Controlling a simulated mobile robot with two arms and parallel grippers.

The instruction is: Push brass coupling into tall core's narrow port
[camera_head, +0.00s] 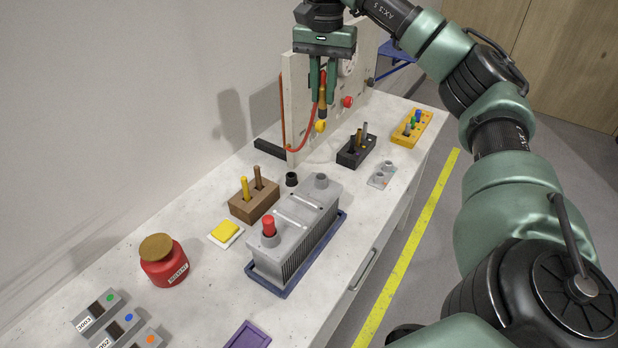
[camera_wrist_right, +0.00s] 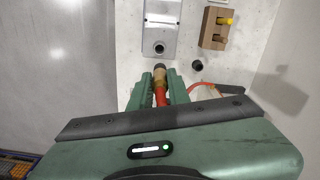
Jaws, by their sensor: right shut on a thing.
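My right gripper (camera_head: 323,85) is shut on a slim part with a red top, a brass-coloured middle and a dark lower end, which looks like the brass coupling (camera_head: 323,104). It hangs upright in the air in front of the upright panel. The wrist view shows the coupling (camera_wrist_right: 159,74) between the fingers (camera_wrist_right: 160,92). A grey finned block (camera_head: 290,232), probably the tall core, stands in a blue tray. Its near port holds a red-capped piece (camera_head: 268,226). Its far port (camera_head: 321,181) looks open, with a dark hole (camera_wrist_right: 160,47) in the wrist view. I cannot tell which port is narrow.
The panel (camera_head: 301,100) carries a red hose, a yellow knob (camera_head: 320,126) and a red knob (camera_head: 348,102). A wooden block (camera_head: 254,205), a small black cup (camera_head: 291,179), a black holder (camera_head: 356,152) and a red jar (camera_head: 164,266) stand around the finned block.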

